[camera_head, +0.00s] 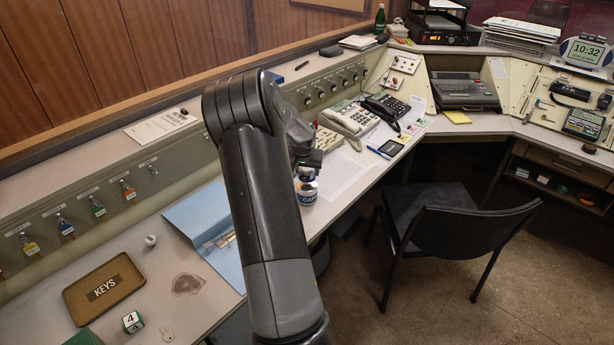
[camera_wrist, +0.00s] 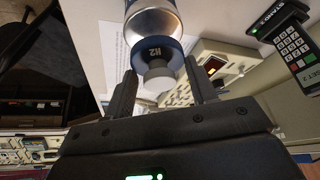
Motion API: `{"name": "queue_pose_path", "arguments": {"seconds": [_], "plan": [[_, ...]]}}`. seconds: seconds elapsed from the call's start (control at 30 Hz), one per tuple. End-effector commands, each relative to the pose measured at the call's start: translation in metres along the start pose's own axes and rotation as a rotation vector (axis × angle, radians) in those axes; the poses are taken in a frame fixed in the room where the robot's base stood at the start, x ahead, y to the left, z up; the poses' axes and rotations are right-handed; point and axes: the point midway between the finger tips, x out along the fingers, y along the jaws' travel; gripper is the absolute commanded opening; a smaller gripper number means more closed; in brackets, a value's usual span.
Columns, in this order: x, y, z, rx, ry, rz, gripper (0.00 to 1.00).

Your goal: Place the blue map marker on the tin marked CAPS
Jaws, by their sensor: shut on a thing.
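The blue map marker (camera_wrist: 157,50), labelled H2 and with a pale knob, is between the fingertips of my gripper (camera_wrist: 158,68) in the wrist view. My gripper is shut on it. The tin (camera_wrist: 150,22) shows just beyond the marker, with a silvery rim. In the head view the tin (camera_head: 307,196) stands on the desk near its front edge, its pale label partly reading CAPS. The marker is right at the tin's top; I cannot tell whether they touch. My arm hides part of the gripper in the head view.
A telephone (camera_head: 347,118) and white paper (camera_head: 340,172) are close to the tin. A blue folder (camera_head: 207,226), a KEYS tray (camera_head: 104,287) and a number cube (camera_head: 132,322) lie to the left. A black chair (camera_head: 455,228) stands before the desk. A keypad device (camera_wrist: 290,42) shows in the wrist view.

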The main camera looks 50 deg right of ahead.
Motion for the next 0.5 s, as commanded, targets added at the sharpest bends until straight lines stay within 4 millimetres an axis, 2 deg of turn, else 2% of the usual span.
{"name": "queue_pose_path", "arguments": {"seconds": [0.17, 0.5], "plan": [[0.024, 0.001, 0.011, 0.001, -0.003, 0.001, 0.29], [0.027, 0.001, 0.012, 0.0, -0.001, 0.001, 0.29]]}}
